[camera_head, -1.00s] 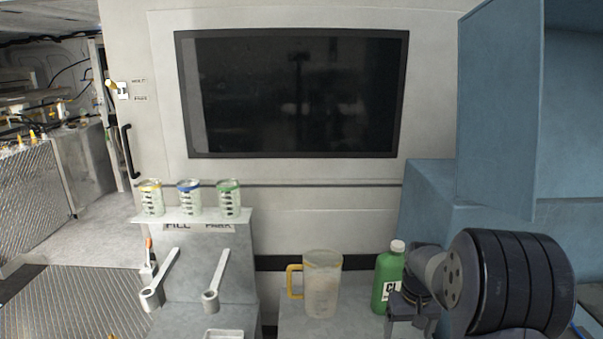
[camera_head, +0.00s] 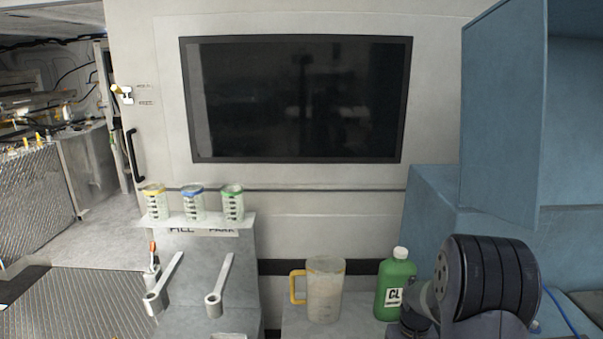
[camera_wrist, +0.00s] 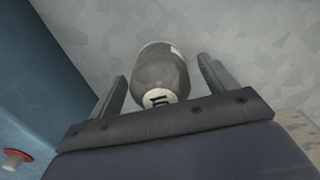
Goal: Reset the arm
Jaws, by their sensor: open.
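My arm is folded low at the right of the head view, its large dark ribbed joint beside the green bottle (camera_head: 394,284). My gripper (camera_wrist: 162,72) shows in the wrist view, its two dark fingers spread apart. A grey rounded thing (camera_wrist: 160,75) with a dark mark on a pale end shows between the fingers; I cannot tell what it is or whether it lies beyond them. No contact with the fingers is visible. In the head view I cannot make out my gripper's fingers.
A jug with a yellow handle (camera_head: 325,290) stands left of the bottle. Three banded cans (camera_head: 194,204) stand on a shelf, with two levers (camera_head: 218,287) below. A blue cabinet (camera_head: 500,120) rises at right; a red-topped knob (camera_wrist: 16,158) shows in the wrist view.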

